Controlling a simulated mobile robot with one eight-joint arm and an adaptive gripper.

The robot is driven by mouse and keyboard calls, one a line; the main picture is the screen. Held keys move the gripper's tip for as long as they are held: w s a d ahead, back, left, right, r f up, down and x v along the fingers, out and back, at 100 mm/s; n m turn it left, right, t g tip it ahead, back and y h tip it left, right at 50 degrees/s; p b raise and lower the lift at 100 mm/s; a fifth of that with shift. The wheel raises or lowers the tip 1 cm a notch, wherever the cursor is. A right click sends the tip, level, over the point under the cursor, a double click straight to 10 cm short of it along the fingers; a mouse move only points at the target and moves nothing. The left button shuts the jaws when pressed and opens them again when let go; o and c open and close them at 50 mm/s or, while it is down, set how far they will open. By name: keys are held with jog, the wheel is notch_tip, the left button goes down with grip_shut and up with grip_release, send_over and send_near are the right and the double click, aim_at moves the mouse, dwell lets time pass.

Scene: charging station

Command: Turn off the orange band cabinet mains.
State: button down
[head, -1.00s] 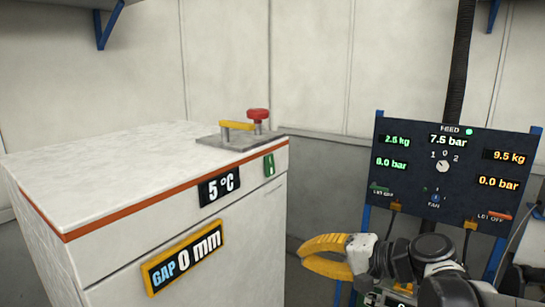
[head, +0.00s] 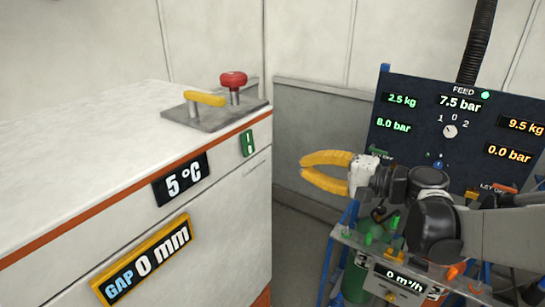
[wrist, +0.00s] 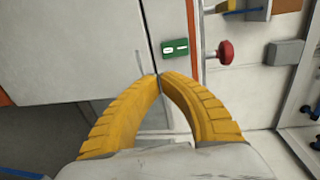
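The white cabinet with the orange band (head: 110,208) fills the left of the head view. On its top, a grey metal plate (head: 215,118) carries a yellow handle (head: 204,98) and a red mushroom knob (head: 233,80). A small green indicator (head: 247,143) sits on the front, below the plate. The wrist view shows the red knob (wrist: 226,52) and the green indicator (wrist: 174,48) just beyond my fingertips. My gripper (head: 303,166) has yellow curved fingers with the tips together and nothing between them. It is in the air right of the cabinet, apart from it.
A dark panel (head: 405,155) with a dial and several readouts stands at the right behind my arm. A bench with a green cylinder (head: 355,280) is below it. The cabinet front bears a 5 °C display (head: 180,179) and a yellow GAP display (head: 143,262). The wall behind is bare.

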jog(key=p, duration=0.1)
send_near(248, 143)
jog(key=w+a+f, duration=0.4)
jog(key=w+f, duration=0.1)
jog(key=w, duration=0.1)
jog(key=shift+a+f, duration=0.15)
jog(key=shift+a, duration=0.3)
